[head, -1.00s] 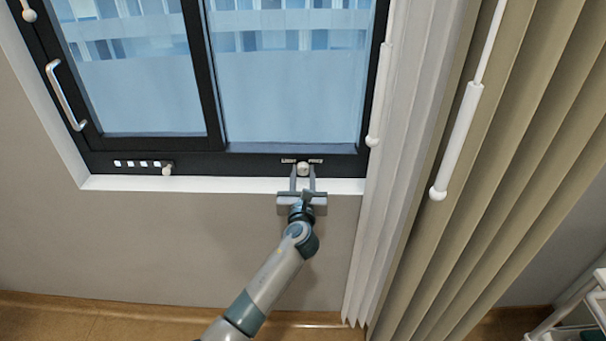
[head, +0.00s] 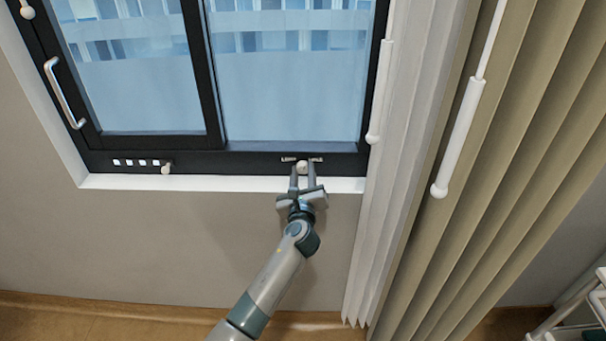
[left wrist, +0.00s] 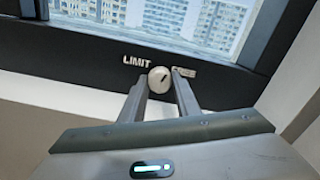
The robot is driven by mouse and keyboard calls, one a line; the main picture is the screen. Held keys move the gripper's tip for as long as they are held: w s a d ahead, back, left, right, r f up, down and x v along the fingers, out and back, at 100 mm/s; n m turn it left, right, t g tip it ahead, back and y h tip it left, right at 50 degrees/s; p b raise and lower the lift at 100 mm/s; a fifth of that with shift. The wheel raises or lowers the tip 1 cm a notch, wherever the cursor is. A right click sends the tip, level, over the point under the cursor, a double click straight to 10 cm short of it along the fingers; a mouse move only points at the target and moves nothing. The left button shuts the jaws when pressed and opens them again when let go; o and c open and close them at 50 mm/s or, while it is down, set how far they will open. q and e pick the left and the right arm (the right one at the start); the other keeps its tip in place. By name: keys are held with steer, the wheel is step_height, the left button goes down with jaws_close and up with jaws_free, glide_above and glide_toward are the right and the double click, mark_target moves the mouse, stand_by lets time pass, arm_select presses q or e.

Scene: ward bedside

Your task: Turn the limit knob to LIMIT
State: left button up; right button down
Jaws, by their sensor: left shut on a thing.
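The limit knob (head: 302,167) is a small pale round knob on the dark lower window frame. It also shows in the left wrist view (left wrist: 159,80), where its dark mark slants to the upper right, toward the right label and away from LIMIT. The LIMIT label (left wrist: 137,61) is left of the knob; the right label (left wrist: 184,72) is partly too blurred to read. My left gripper (head: 302,170) is shut on the knob from the front, one finger on each side, its body tilted with the right side higher. My right gripper is not in view.
A row of pale squares with a small knob (head: 166,168) sits farther left on the frame. The white sill (head: 200,183) runs just below. A pleated white curtain (head: 385,200) and beige curtain (head: 500,200) hang close on the right, with a white wand (head: 458,140).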

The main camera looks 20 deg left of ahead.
arm_select(q)
steer(key=n+b, duration=0.2)
steer(key=n, duration=0.4)
steer(key=shift+f+n, duration=0.1)
steer(key=shift+n, duration=0.2)
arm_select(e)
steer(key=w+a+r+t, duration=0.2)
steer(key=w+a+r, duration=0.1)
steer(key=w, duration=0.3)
arm_select(q)
steer(key=shift+d+n, duration=0.1)
steer(key=shift+n, duration=0.3)
steer(key=n+b, duration=0.1)
steer(key=n, duration=0.2)
steer(key=shift+n, duration=0.3)
steer(key=shift+n+b, duration=0.55)
steer(key=shift+n, duration=0.75)
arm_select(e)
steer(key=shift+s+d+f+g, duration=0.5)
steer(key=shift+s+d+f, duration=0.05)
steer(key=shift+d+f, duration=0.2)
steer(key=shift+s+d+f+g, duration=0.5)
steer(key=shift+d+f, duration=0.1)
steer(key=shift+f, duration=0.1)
arm_select(q)
steer(key=o, duration=1)
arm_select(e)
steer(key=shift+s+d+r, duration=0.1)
